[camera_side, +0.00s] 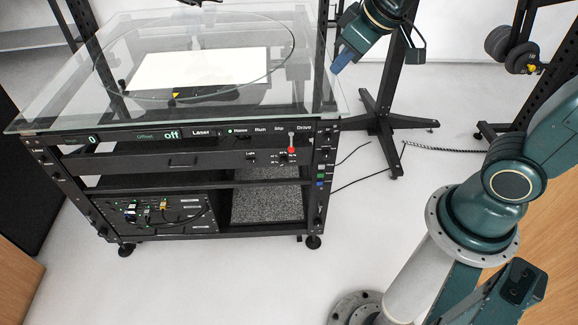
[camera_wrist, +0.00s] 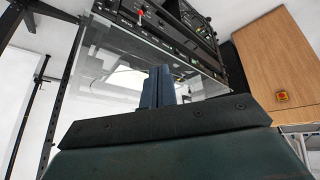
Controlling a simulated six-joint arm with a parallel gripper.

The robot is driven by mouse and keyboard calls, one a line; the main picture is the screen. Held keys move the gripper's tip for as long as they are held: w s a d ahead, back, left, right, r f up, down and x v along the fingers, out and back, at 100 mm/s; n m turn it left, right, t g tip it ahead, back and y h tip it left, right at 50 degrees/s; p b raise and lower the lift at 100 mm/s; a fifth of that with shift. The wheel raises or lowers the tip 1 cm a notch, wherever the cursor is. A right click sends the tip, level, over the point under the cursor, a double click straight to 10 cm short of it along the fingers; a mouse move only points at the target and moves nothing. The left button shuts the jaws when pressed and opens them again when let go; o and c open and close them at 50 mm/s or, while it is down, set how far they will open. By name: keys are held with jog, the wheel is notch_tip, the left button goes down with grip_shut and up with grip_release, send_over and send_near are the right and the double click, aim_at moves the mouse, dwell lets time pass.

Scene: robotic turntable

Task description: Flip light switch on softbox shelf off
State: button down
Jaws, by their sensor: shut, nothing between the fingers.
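A dark shelf front (camera_side: 200,162) runs under the display panel of the turntable rack in the side view. It carries a small control marked like "Light" (camera_side: 250,156); its position is too small to read. I cannot tell for sure which part is the softbox shelf. My gripper (camera_side: 339,63) is at the right edge of the glass top, above and to the right of that control, apart from it. In the wrist view my gripper's blue fingers (camera_wrist: 159,72) are together and empty, with the rack behind them.
The glass top (camera_side: 60,95) overhangs the rack. A red-tipped lever (camera_side: 291,149) stands at the panel's right; it also shows in the wrist view (camera_wrist: 140,13). A black stand (camera_side: 385,110) is behind my gripper. Floor before the rack is clear.

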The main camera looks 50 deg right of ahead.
aim_at(251, 163)
jog(key=w+a+f+n, duration=0.2)
jog(key=w+f+n, duration=0.1)
jog(key=w+f, duration=1.3)
jog(key=w+a+f+n, duration=0.1)
jog(key=f, duration=0.9)
jog(key=w+a+f+n+t, duration=0.1)
jog(key=w+a+f+n, duration=0.1)
jog(key=f, duration=0.9)
jog(key=shift+w+f, duration=0.15)
jog(key=shift+f, duration=0.05)
jog(key=shift+w+d+f, duration=0.55)
jog(key=shift+w+f, duration=0.75)
jog(key=shift+w, duration=0.15)
jog(key=shift+w+d+f, duration=0.6)
jog(key=shift+w+f, duration=0.75)
jog(key=shift+w, duration=0.15)
jog(key=shift+w+d+f, duration=0.55)
jog(key=shift+w+f, duration=0.75)
jog(key=shift+w, duration=0.15)
